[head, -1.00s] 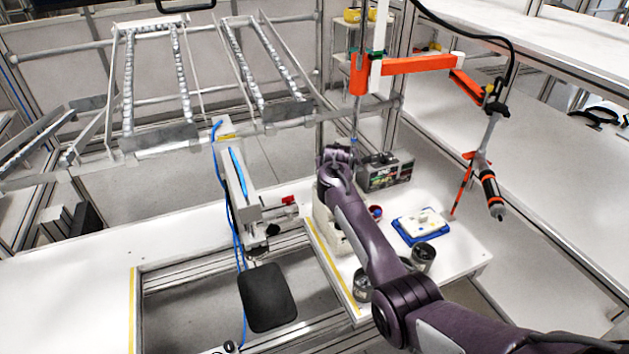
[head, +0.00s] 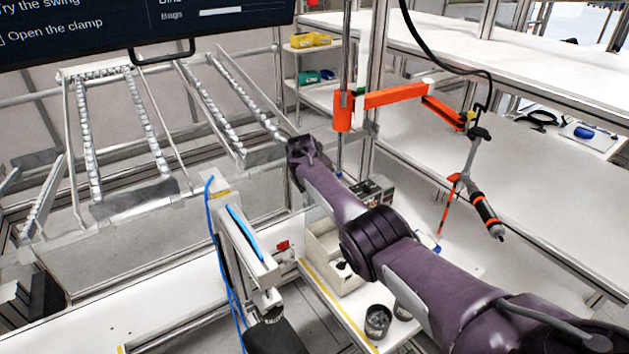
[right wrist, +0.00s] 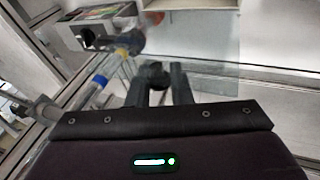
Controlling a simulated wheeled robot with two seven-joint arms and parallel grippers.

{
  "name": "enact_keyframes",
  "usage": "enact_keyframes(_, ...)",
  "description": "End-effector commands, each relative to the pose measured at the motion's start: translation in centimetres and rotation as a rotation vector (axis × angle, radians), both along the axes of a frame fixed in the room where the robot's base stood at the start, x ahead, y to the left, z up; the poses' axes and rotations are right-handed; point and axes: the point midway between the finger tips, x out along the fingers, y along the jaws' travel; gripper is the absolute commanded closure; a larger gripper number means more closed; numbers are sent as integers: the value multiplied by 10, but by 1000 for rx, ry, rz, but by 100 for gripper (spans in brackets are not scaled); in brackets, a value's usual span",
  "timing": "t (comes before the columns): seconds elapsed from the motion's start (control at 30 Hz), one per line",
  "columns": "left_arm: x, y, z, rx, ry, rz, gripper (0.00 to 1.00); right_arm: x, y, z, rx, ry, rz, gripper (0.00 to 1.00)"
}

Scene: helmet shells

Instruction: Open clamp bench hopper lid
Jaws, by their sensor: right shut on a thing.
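My right gripper (head: 303,150) is raised above and behind the beige hopper box (head: 322,238) on the bench. In the right wrist view its fingers (right wrist: 160,84) are shut on a small dark knob (right wrist: 156,70). A clear pane, the lid (right wrist: 215,82), extends from the knob to the right. The lid cannot be made out in the head view. The hopper's upper side looks uncovered in the head view, partly hidden by my right arm. The clamp (head: 247,240), with blue hose, stands to the left of the hopper. My left gripper is not in view.
A labelled box (head: 372,190) stands behind my right arm. Dark cups (head: 378,320) sit at the bench's front. An orange arm (head: 395,97) with a hanging screwdriver (head: 485,210) is at the right. Roller racks (head: 150,120) fill the back left.

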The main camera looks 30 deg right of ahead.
Motion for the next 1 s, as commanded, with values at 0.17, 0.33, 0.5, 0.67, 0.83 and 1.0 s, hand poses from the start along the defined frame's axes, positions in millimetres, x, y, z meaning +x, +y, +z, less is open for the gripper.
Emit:
enact_keyframes(0.17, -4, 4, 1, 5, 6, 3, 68, 0, 1, 0, -1, 6, 5, 100)
enact_keyframes(0.33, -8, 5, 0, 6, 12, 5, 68, -1, 1, -1, 0, 6, 5, 100)
enact_keyframes(0.5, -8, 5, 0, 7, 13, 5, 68, -1, 1, -2, 0, 8, 4, 71)
enact_keyframes(0.67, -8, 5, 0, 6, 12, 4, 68, -1, 1, -2, 0, 8, 2, 63)
enact_keyframes(0.83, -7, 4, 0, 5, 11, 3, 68, -1, 1, -1, -1, 8, 1, 63)
enact_keyframes(1.0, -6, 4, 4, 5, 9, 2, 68, -3, 3, 7, -3, 7, 1, 63)
